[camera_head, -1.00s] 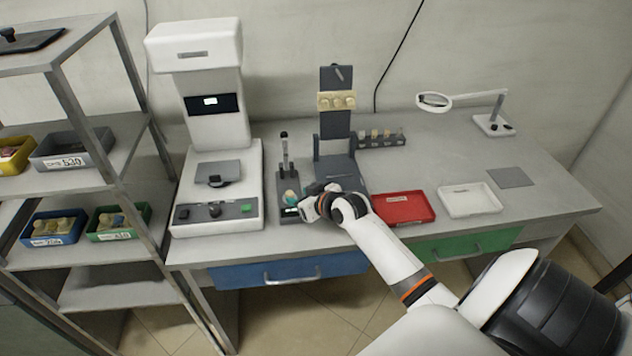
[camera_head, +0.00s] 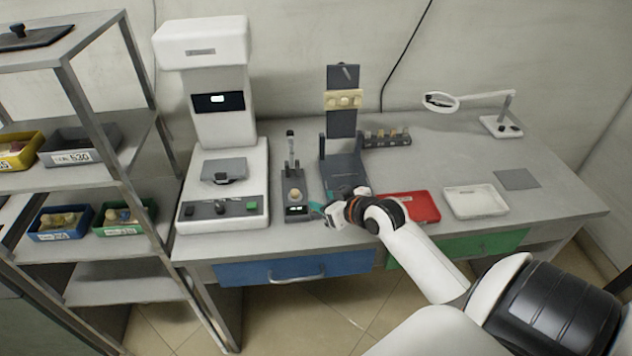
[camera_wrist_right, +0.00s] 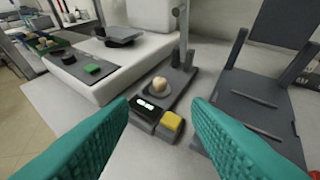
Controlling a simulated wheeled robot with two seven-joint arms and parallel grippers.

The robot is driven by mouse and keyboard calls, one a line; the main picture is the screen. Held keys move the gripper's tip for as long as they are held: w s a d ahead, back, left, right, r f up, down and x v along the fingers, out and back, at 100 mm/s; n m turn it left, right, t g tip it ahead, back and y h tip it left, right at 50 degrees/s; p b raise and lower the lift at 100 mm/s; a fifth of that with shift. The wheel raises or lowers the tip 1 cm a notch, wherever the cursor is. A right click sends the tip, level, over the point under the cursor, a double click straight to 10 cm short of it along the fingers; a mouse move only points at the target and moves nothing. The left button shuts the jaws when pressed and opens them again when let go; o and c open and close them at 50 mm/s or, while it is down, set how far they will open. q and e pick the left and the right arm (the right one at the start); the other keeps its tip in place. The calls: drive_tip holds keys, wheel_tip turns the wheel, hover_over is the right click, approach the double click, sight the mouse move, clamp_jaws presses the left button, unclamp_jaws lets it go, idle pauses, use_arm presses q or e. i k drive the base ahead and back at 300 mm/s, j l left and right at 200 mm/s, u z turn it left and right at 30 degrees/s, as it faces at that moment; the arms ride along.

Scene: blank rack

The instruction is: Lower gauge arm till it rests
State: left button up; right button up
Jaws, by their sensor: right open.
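The gauge (camera_head: 296,185) is a small dark stand on the bench with an upright post, a lit display and a yellow button (camera_wrist_right: 171,121). A beige rounded part (camera_head: 295,195) sits on its round plate; it also shows in the right wrist view (camera_wrist_right: 159,85). The gauge arm (camera_head: 290,135) appears to be high on the post, apart from the part, though its outline is too small to be sure. My right gripper (camera_head: 326,211), with teal fingers, is open and empty just in front and to the right of the gauge. My left gripper is out of view.
A white machine (camera_head: 222,190) stands left of the gauge. A dark fixture (camera_head: 342,172) stands close on its right, with a rack of small parts (camera_head: 386,139) behind. Red (camera_head: 424,206) and white (camera_head: 475,203) trays lie further right. A shelf with bins is far left.

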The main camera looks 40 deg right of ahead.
sight(290, 133)
drive_tip(key=i+l, duration=0.1)
drive_tip(key=l, duration=0.4)
drive_tip(key=i+l, duration=0.15)
drive_tip(key=l, duration=0.35)
drive_tip(key=i+l+u, duration=0.1)
drive_tip(key=l, duration=0.35)
